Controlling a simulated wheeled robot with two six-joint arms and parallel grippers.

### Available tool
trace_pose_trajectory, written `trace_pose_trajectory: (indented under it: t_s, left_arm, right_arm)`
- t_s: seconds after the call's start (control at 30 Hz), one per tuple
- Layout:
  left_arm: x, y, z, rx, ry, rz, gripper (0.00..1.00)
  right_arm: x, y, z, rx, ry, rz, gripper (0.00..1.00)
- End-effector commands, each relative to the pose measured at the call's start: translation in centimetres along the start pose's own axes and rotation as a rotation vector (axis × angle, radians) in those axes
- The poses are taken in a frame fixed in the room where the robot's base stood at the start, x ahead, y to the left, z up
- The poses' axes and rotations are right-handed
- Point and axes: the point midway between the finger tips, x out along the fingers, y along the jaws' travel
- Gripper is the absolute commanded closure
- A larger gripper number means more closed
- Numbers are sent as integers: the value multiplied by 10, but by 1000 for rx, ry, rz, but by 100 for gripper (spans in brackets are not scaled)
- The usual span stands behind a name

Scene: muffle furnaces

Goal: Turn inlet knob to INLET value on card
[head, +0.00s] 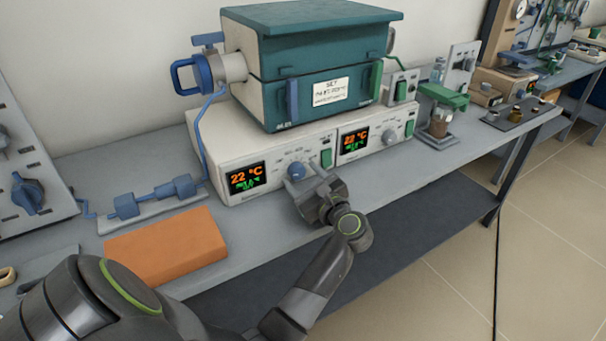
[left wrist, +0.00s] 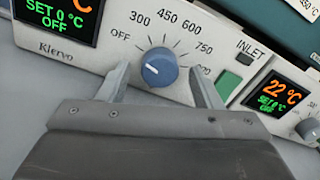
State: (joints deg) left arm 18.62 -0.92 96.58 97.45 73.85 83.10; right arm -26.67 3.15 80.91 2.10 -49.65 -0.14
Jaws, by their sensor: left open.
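The blue inlet knob (head: 297,171) sits on the front of the white controller, between the left display and a green switch. In the left wrist view the knob (left wrist: 160,68) has a dial marked OFF, 300, 450, 600, 750 and more. Its white mark lies at the left side, roughly towards OFF. The label INLET (left wrist: 251,51) stands to the right of the dial. My left gripper (head: 306,186) is open, with its fingers (left wrist: 158,85) on either side of the knob, apparently not touching it. The white card (head: 330,92) is on the teal furnace front; its value is too small to read.
The left display (head: 246,177) reads 22 °C; a second display (head: 355,140) and a grey knob (head: 390,137) are to its right. An orange block (head: 166,247) lies on the bench at the left. A green-topped jar stand (head: 440,118) stands to the right.

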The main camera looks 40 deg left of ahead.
Motion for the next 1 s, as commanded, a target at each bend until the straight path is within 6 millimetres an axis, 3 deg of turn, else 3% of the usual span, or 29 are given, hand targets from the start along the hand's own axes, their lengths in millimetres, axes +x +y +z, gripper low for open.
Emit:
trace_pose_trajectory:
  t_s: [0.2,0.53,0.83,1.0]
  left_arm:
    - [0,0,0,1,0,0,41]
    - [0,0,0,1,0,0,84]
    - [0,0,1,39,0,1,85]
    - [0,-1,2,128,0,2,85]
  right_arm:
    - [0,0,0,0,0,0,64]
    - [0,0,0,0,1,0,64]
    - [-1,1,-1,-2,7,2,64]
    - [13,6,12,-11,-3,13,64]
